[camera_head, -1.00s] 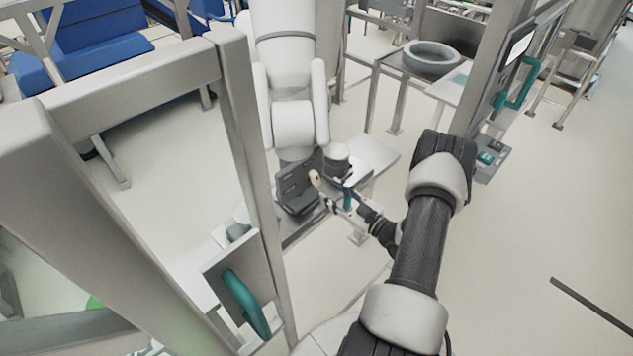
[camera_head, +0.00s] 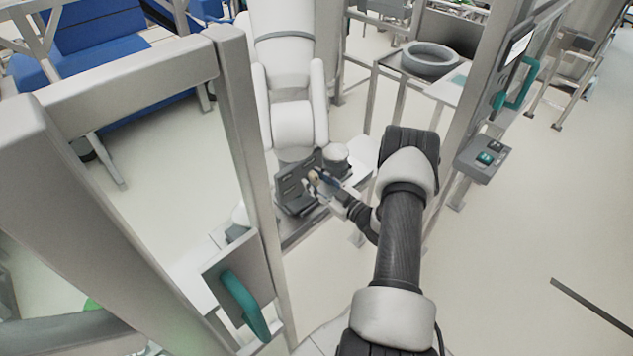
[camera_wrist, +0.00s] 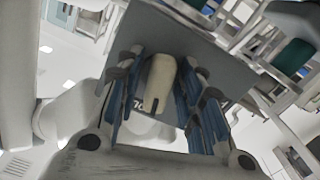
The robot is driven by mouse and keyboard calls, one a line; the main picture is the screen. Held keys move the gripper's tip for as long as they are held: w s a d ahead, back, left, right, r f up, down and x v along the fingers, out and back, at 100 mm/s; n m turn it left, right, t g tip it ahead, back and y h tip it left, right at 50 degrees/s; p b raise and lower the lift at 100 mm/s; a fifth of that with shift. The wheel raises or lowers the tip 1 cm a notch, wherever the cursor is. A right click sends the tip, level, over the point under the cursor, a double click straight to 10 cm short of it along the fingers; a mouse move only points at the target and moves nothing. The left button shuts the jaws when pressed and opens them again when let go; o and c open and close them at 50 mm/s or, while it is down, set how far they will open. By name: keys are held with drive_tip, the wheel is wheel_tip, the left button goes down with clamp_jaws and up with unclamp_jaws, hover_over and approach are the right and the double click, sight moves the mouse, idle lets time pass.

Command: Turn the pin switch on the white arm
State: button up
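The white arm (camera_head: 292,122) hangs down in the middle of the head view. A dark grey plate (camera_head: 292,187) is at its lower end. The pin switch, a cream rounded knob (camera_wrist: 161,78) with a dark slot, stands in front of the grey plate in the wrist view. My gripper (camera_head: 322,182) is right at the plate's front in the head view. In the wrist view my gripper (camera_wrist: 164,98) has its blue-padded fingers on either side of the knob, with gaps seeming to show; it looks open. In the head view my fingers largely cover the knob.
A metal door frame with a teal handle (camera_head: 245,304) stands at the left. A post with another teal handle (camera_head: 518,88) and a grey button box (camera_head: 483,158) are at the right. A small table (camera_head: 362,172) is behind my gripper. Open floor lies at the right.

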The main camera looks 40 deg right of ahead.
drive_tip(key=c, duration=0.4)
drive_tip(key=shift+o, duration=0.2)
drive_tip(key=shift+f+m+b, duration=0.15)
drive_tip(key=shift+m+b, duration=0.6)
drive_tip(key=shift+m, duration=0.95)
drive_tip(key=o, duration=0.7)
drive_tip(key=shift+s, duration=0.1)
drive_tip(key=s, duration=1.2)
drive_tip(key=shift+d, duration=0.4)
